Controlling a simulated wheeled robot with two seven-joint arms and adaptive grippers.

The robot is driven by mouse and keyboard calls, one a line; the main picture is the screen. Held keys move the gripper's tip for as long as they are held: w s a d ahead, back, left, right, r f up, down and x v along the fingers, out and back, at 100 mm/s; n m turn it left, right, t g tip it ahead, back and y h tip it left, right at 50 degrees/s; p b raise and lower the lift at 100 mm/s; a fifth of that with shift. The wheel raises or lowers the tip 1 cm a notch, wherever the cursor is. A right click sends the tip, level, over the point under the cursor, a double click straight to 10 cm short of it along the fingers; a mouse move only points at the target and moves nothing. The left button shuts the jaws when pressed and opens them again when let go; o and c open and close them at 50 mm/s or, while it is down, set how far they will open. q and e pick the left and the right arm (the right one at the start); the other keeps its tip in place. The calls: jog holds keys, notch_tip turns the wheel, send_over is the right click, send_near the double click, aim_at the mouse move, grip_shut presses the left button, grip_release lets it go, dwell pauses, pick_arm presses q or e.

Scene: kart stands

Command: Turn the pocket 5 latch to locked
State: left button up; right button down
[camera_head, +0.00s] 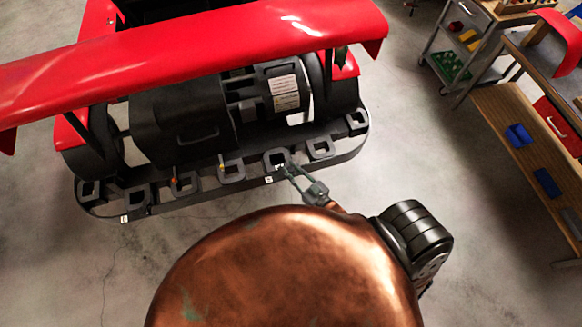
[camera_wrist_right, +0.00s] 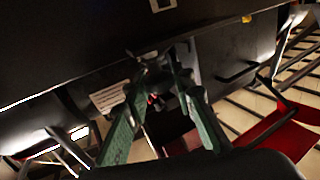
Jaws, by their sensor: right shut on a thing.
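The kart's black rear bumper (camera_head: 200,192) carries a row of square pockets. The fifth from the left, pocket 5 (camera_head: 270,155), is at the tips of my right gripper (camera_head: 285,171). In the right wrist view, the green fingers of my right gripper (camera_wrist_right: 165,84) converge on a small dark piece, the pocket 5 latch (camera_wrist_right: 154,78). The gripper is shut on it. The fingers hide much of the latch, and I cannot tell its turn angle. My left gripper is not in view.
A red wing (camera_head: 190,50) overhangs the bumper. Small orange (camera_head: 174,174) and yellow (camera_head: 221,162) pieces show at neighbouring pockets. A wooden workbench (camera_head: 510,130) and a grey cart (camera_head: 440,55) stand at the right. The floor between is clear.

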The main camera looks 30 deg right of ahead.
jog(key=shift+m+h, duration=0.9)
jog(key=shift+h, duration=0.5)
jog(key=c, duration=1.7)
grip_release()
jog(key=s, duration=1.2)
jog(key=shift+d, duration=0.1)
